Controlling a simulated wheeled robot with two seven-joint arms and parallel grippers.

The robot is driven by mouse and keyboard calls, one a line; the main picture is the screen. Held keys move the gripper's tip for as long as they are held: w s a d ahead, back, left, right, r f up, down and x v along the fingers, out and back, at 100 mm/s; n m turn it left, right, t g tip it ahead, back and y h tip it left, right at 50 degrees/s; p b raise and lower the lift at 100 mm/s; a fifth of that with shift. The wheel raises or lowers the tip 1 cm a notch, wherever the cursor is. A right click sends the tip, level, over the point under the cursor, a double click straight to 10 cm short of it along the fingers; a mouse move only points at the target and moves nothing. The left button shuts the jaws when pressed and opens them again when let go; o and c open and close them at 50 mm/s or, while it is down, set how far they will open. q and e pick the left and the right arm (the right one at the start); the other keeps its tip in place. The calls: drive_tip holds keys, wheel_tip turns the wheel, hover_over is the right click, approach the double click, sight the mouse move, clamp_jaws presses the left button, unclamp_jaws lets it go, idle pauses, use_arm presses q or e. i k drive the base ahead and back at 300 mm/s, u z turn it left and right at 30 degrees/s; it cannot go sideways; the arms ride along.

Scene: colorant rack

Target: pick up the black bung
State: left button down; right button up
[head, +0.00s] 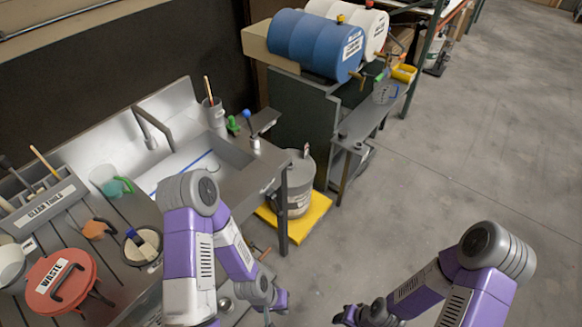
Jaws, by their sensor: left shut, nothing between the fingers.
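I cannot pick out the black bung for certain. A small dark piece (343,134) on the narrow grey shelf (362,122) in front of the drums may be it, but it is too small to tell. My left gripper (268,318) is low in the picture, beside the bench's front edge, shut and empty, well apart from that shelf. My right gripper (340,318) is at the bottom edge, over the floor. It is dark and partly cut off, so its opening is unclear.
A blue drum (318,43) and a white drum (362,22) lie on a stand. A grey pail (300,188) stands on a yellow platform (312,222). The bench holds a sink (200,165) and a red waste lid (50,288). The floor at right is clear.

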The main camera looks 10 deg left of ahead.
sight(343, 133)
drive_tip(key=z, duration=0.5)
drive_tip(key=i, duration=2.85)
drive_tip(key=u, duration=0.4)
